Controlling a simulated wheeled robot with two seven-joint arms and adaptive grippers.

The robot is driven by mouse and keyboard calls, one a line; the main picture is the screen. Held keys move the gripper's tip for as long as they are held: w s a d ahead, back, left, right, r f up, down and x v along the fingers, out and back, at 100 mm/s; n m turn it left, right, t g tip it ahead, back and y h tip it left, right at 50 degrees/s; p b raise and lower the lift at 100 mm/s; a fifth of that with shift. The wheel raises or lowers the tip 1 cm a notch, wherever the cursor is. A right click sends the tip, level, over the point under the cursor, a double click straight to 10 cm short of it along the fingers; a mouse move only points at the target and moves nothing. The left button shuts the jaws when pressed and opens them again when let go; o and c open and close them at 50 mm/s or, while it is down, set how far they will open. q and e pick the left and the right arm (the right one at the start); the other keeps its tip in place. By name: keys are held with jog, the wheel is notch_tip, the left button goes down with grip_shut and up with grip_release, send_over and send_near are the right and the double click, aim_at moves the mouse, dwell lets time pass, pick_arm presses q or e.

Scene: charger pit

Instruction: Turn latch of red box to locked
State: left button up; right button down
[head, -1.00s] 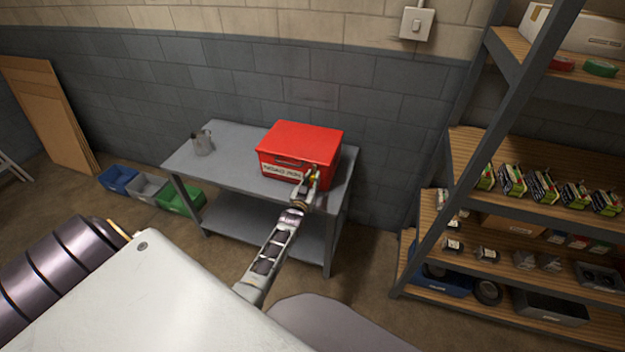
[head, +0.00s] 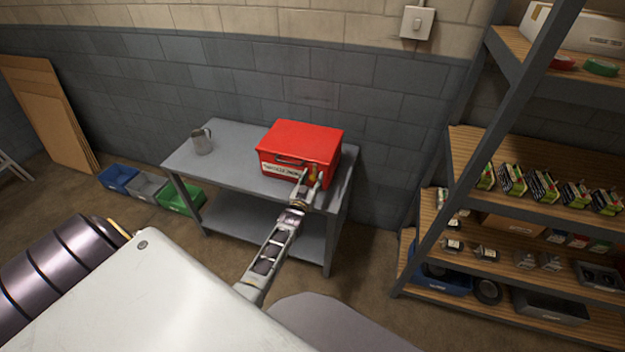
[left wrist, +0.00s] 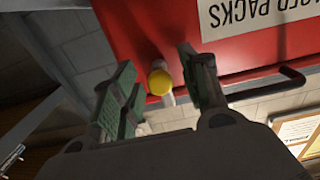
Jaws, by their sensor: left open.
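The red box (head: 301,143) stands on the grey metal table, with a white label and a dark handle on its front. In the left wrist view the box front (left wrist: 150,32) shows upside down. The latch, a yellow round knob (left wrist: 160,82) with a pale lever beside it, sits on the box front. In the head view the yellow piece (head: 312,173) shows at the box's right front. My left gripper (head: 312,184) is open in front of it. In the left wrist view its fingers (left wrist: 160,90) stand either side of the knob, apart from it. My right gripper is not seen.
The grey table (head: 235,160) also holds a metal jug (head: 201,141) at its left. Blue, grey and green bins (head: 181,199) stand on the floor at left. A stocked shelf rack (head: 510,208) stands at right. A light switch (head: 416,23) is on the wall.

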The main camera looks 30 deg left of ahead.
pick_arm(q)
jog(key=v, duration=1.1)
jog(key=shift+s, duration=0.4)
jog(key=shift+f, duration=0.15)
dwell(0.6)
